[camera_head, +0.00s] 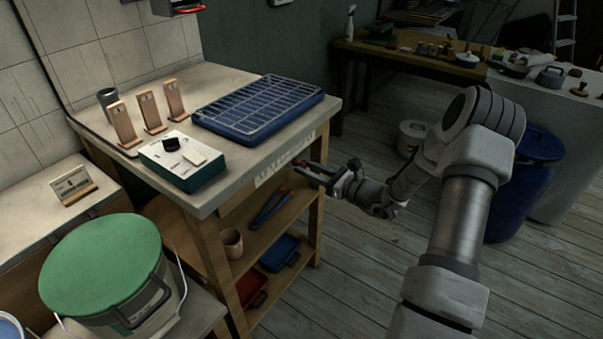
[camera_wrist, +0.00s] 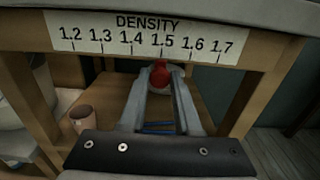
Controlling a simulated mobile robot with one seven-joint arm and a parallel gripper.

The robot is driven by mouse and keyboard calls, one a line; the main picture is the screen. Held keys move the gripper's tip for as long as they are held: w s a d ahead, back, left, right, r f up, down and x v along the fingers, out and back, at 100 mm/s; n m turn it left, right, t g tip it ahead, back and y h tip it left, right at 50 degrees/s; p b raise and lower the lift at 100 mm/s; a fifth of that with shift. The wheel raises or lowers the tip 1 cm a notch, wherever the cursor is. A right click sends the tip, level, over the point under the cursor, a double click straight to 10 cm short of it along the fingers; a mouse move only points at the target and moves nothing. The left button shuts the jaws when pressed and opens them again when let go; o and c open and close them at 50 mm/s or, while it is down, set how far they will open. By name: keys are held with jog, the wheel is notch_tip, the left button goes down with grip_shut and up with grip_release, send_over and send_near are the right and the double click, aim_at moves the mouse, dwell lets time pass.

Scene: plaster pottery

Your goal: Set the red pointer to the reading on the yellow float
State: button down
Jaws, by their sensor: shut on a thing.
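The red pointer (camera_wrist: 160,72) is between the fingertips of my gripper (camera_wrist: 162,84), just under the white density scale (camera_wrist: 140,32) on the table's front edge. My gripper is shut on it. In the wrist view the pointer stands below the 1.5 mark. The scale runs from 1.2 to 1.7. In the head view my gripper (camera_head: 312,172) reaches the table's front edge, and the scale (camera_head: 282,168) is seen at a slant. I cannot make out a yellow float in either view.
On the table are a blue gridded tray (camera_head: 258,112), a teal-and-white box (camera_head: 183,163) with a black knob, three wooden stands and a dark cup (camera_head: 108,102). A shelf below holds a brown cup (camera_head: 232,243). A green-lidded bucket (camera_head: 102,262) stands front left.

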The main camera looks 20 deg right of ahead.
jog(key=c, duration=0.6)
grip_release()
jog(key=p+v, duration=0.3)
jog(key=v, duration=1.4)
jog(key=shift+s+d, duration=0.15)
